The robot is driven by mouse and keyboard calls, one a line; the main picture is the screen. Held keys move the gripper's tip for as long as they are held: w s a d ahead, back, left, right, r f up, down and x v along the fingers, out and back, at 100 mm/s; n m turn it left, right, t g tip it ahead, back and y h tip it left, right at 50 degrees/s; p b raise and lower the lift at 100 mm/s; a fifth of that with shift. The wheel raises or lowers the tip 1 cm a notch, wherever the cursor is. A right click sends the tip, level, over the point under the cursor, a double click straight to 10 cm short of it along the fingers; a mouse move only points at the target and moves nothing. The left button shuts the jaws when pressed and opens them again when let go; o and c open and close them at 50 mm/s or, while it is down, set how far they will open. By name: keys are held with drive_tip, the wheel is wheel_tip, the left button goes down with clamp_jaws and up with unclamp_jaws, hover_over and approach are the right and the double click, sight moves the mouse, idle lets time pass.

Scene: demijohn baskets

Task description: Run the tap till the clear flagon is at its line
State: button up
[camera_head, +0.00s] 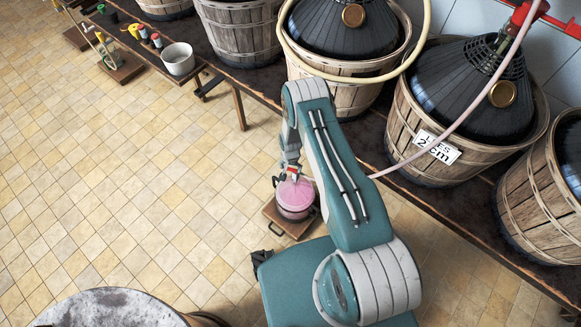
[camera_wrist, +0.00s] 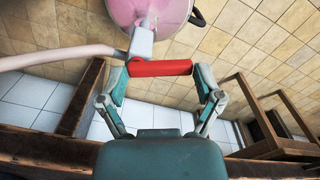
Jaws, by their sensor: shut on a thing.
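The clear flagon (camera_head: 295,200) stands low on a small wooden stand (camera_head: 287,228) and looks pink inside. In the wrist view, its pink body (camera_wrist: 165,20) shows at the top, partly cut off. My gripper (camera_head: 290,171) is above the flagon in the head view. In the wrist view, my gripper (camera_wrist: 160,70) is shut on the red tap handle (camera_wrist: 160,67), which lies crosswise between its fingertips. The grey tap body (camera_wrist: 141,42) is beyond the handle and hides part of the flagon. I cannot make out the line or the liquid's level.
A pale hose (camera_wrist: 60,58) runs to the tap from the left. Large demijohns in wooden baskets (camera_head: 420,135) stand on a dark bench (camera_head: 440,205). A white bucket (camera_head: 178,60) is at the bench's far end. The tiled floor (camera_head: 130,180) at left is clear.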

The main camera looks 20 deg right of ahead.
sight(290, 169)
drive_tip(key=o, duration=0.9)
drive_tip(key=shift+f, duration=0.1)
drive_tip(key=shift+r, duration=0.2)
wheel_tip(290, 169, up, 12)
drive_tip(key=shift+f, duration=0.2)
drive_tip(key=shift+w, duration=0.1)
